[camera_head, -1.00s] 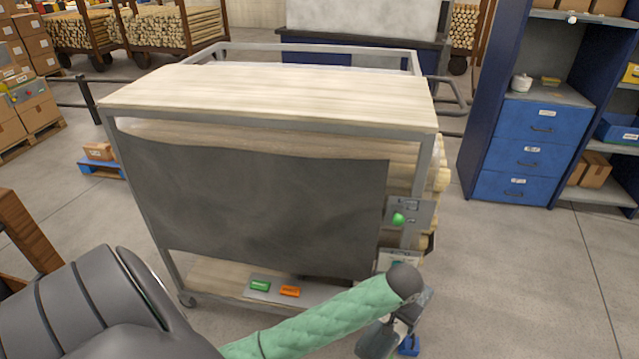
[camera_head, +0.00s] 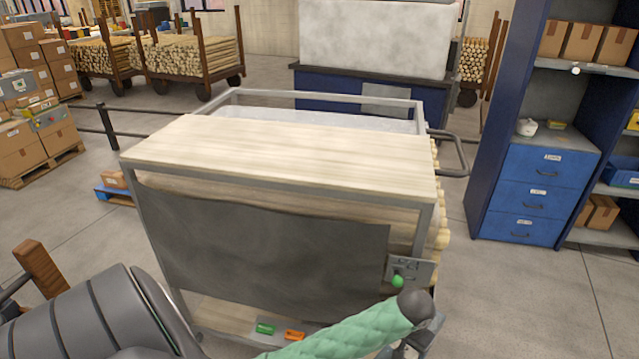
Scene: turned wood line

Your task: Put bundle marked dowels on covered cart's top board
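The covered cart has a grey cloth (camera_head: 270,255) over its near side and a pale wooden top board (camera_head: 285,148). The top board is bare. Stacked round wood ends (camera_head: 441,232) show at the cart's right side, partly hidden behind the cloth and frame. No bundle with a readable dowels mark shows. My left arm, with a green padded sleeve, reaches in front of the cart's lower right. Its gripper (camera_head: 421,341) is low at the bottom edge, mostly hidden behind the arm and cut off, so its fingers cannot be judged. My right gripper is out of view.
A metal panel with a green button (camera_head: 397,281) is on the cart's right front. Green (camera_head: 265,329) and orange (camera_head: 294,335) items lie low on the cart. A blue drawer cabinet (camera_head: 530,195) stands right. Racks of round wood (camera_head: 190,55) stand behind. Floor between cart and cabinet is clear.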

